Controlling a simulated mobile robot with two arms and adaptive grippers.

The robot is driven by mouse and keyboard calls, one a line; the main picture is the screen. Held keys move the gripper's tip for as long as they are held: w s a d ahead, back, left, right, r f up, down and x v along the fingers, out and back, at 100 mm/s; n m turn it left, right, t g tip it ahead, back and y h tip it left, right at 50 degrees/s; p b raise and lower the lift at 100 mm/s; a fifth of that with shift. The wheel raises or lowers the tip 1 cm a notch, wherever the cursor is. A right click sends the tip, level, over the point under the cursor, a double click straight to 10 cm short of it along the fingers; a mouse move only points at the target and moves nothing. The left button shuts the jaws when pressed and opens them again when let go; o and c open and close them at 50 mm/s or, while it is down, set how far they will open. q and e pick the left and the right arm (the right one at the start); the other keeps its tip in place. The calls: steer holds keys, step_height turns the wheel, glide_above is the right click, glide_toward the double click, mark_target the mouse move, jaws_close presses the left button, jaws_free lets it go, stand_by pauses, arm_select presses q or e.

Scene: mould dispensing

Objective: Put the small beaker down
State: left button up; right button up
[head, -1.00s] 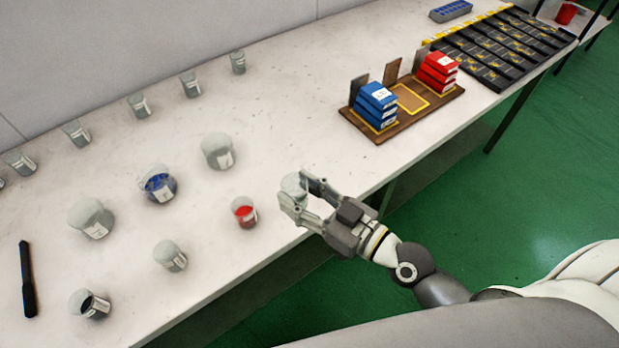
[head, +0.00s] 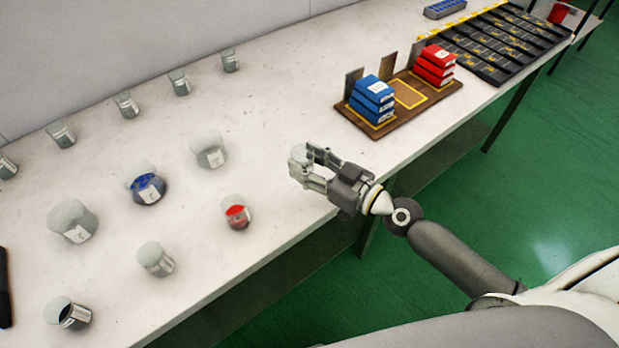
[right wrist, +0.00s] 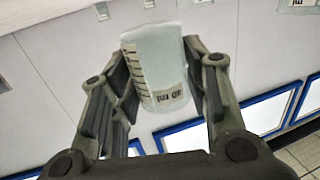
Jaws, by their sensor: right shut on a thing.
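My right gripper (head: 308,168) is shut on a small clear beaker (head: 298,160) near the middle of the head view. The beaker looks empty, and the fingers partly hide it. In the right wrist view the beaker (right wrist: 157,70) sits between both fingers, with graduation lines and a label reading upside down, apparently 40 ml. In the head view the gripper is over the white table (head: 285,120), right of the red-filled beaker. I cannot tell whether the held beaker touches the table. My left gripper is not in view.
A red-filled beaker (head: 237,213), a blue-filled beaker (head: 146,186) and several clear beakers stand to the left. A wooden board (head: 379,134) with blue and red boxes is on the right, and black trays (head: 505,45) lie beyond. Bare table surrounds the gripper.

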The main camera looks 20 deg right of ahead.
mark_target(310, 169)
steer(key=shift+w+d+f, duration=0.15)
steer(key=shift+w+f, duration=0.15)
steer(key=shift+f, duration=0.15)
steer(key=f+b, duration=0.2)
steer(key=f, duration=0.1)
steer(key=shift+w+d, duration=0.2)
steer(key=shift+w, duration=0.1)
steer(key=shift+f+b, duration=0.3)
steer(key=shift+f, duration=0.1)
steer(key=o, duration=1)
steer(key=shift+o, duration=0.2)
